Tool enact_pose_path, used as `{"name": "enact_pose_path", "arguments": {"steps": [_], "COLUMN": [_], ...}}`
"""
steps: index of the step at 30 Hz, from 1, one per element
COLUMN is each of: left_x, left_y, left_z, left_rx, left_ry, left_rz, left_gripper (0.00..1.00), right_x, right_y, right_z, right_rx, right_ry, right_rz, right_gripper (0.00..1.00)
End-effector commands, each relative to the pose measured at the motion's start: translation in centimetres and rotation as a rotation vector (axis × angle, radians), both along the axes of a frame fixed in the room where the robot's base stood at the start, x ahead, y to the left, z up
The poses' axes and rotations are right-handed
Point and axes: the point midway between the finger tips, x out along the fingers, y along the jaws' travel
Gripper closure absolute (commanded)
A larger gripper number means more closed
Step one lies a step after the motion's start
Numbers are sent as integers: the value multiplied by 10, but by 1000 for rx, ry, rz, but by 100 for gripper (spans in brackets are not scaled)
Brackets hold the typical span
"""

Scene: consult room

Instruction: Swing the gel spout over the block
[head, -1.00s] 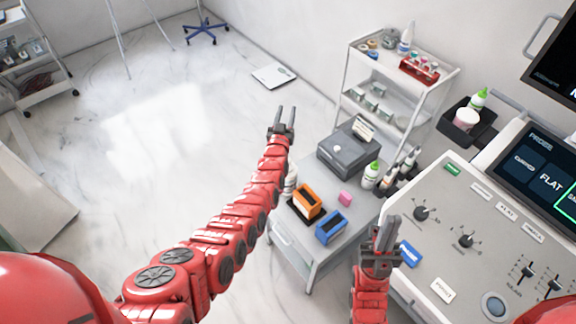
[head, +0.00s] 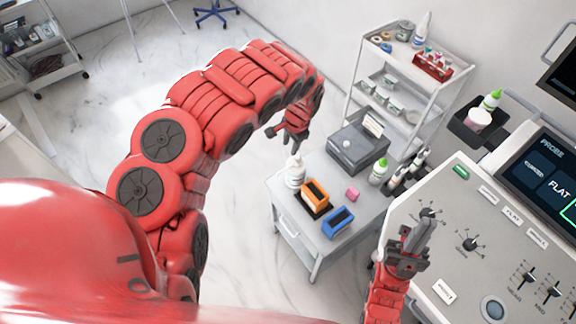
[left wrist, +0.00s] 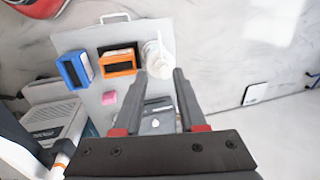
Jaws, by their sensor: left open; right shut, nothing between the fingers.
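The gel bottle (head: 295,174) is a white pump bottle at the left back corner of the small grey cart. Its white spout (left wrist: 159,38) shows in the left wrist view, pointing toward the picture's top, not toward the pink block. The pink block (head: 352,194) lies on the cart top, right of the orange box; it also shows in the left wrist view (left wrist: 109,98). My left gripper (head: 284,136) is open and empty, above and behind the bottle, which appears just beyond its fingertips in the wrist view.
An orange box (head: 315,197) and a blue box (head: 337,221) stand near the bottle and block. A grey device (head: 357,147) and a green-capped bottle (head: 379,171) are behind them. The console (head: 465,215) is at the right. A white shelf trolley (head: 395,88) stands at the back.

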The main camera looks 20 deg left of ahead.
Motion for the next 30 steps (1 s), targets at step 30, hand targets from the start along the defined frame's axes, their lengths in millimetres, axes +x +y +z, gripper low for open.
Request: {"name": "enact_pose_path", "arguments": {"steps": [30], "left_x": [19], "left_y": [19], "left_z": [-149], "left_rx": [-9], "left_ry": [-5], "left_rz": [-2], "left_gripper": [60], "right_x": [0], "right_y": [0], "right_z": [-42], "right_rx": [0], "right_ry": [0], "right_rz": [0], "right_gripper": [100]}}
